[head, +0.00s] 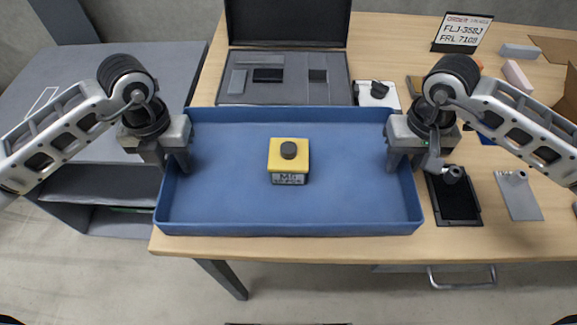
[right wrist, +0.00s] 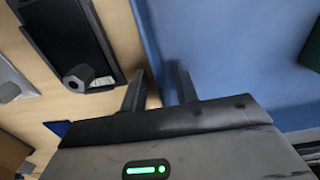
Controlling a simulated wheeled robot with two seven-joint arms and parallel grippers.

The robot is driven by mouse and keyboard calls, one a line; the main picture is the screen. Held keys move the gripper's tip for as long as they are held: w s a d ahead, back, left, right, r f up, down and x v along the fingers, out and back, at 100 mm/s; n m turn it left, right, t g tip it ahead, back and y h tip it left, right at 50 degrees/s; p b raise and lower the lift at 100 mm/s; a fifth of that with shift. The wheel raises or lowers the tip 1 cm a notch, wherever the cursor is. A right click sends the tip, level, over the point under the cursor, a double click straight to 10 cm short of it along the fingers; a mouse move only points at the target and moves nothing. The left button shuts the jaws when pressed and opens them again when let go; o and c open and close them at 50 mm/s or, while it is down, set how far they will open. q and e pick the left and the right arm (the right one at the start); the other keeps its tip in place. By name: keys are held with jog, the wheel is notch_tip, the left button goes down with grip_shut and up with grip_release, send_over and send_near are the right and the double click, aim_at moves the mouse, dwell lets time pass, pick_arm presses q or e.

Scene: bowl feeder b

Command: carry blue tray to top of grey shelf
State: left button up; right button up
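The blue tray (head: 230,222) lies on the wooden table, its front wall near the table's front edge. A yellow block (head: 289,155) with a dark knob and a label sits in it. My left gripper (head: 167,165) is at the tray's left wall, its fingers apart on either side of it. My right gripper (head: 405,165) is at the right wall. In the right wrist view its fingers (right wrist: 160,88) stand apart around the wall, with table visible between one finger and the wall. The grey shelf (head: 75,140) stands at the left, its top mostly clear.
An open dark case (head: 285,98) lies behind the tray. A black device (head: 453,197) and a grey plate (head: 518,195) lie right of it. A label sign (head: 462,33) stands at the back right. The shelf top holds only a white outline marking.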

pick_arm(q)
grip_shut()
pick_arm(e)
grip_shut()
pick_arm(q)
jog(key=shift+r, duration=0.1)
pick_arm(e)
jog(key=shift+r, duration=0.1)
dwell(1.0)
